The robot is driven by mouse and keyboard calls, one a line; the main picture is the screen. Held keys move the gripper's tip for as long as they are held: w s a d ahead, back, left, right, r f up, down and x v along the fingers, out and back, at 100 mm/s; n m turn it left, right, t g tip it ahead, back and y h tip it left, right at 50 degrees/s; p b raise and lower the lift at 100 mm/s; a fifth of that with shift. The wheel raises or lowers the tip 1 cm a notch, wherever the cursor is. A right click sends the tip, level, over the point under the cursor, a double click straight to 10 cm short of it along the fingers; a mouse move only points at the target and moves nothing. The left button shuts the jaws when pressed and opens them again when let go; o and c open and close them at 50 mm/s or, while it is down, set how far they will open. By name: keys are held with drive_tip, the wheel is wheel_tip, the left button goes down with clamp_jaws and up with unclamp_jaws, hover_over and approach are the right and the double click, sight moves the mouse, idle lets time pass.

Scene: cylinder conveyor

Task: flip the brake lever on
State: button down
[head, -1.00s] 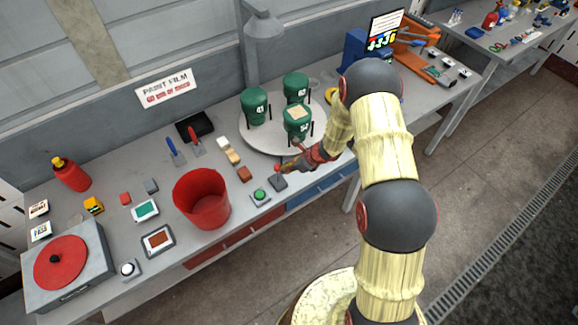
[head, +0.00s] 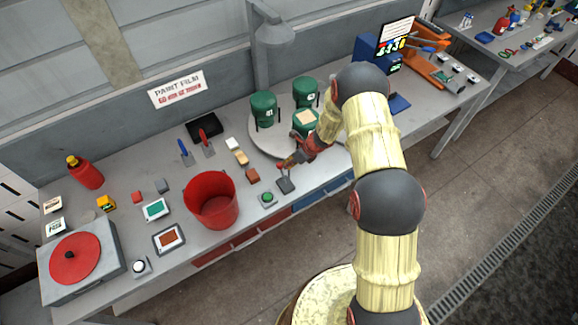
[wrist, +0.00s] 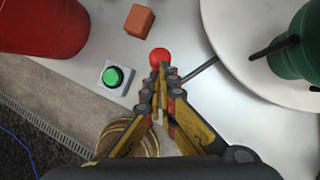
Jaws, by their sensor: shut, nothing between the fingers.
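The brake lever is a small dark base (head: 286,185) with a red ball knob (head: 280,168), near the front edge of the bench beside the turntable. The red knob also shows in the wrist view (wrist: 160,56), just beyond my fingertips. My gripper (head: 285,163) is shut and empty, right at the knob in the head view. In the wrist view my gripper (wrist: 160,72) points at the knob, its tips very close to it; I cannot tell whether they touch. The lever's base is mostly hidden behind the fingers there.
A green push button (head: 268,198) and a reddish block (head: 253,176) stand close to the left. A red bucket (head: 211,200) is farther left. The pale turntable (head: 262,145) with green cylinders (head: 263,108) lies to the right and behind.

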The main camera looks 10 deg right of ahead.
idle(0.5)
drive_tip(key=v, duration=1.3)
drive_tip(key=shift+w+d+b, duration=0.3)
drive_tip(key=shift+d, duration=0.1)
drive_tip(key=shift+f, duration=0.1)
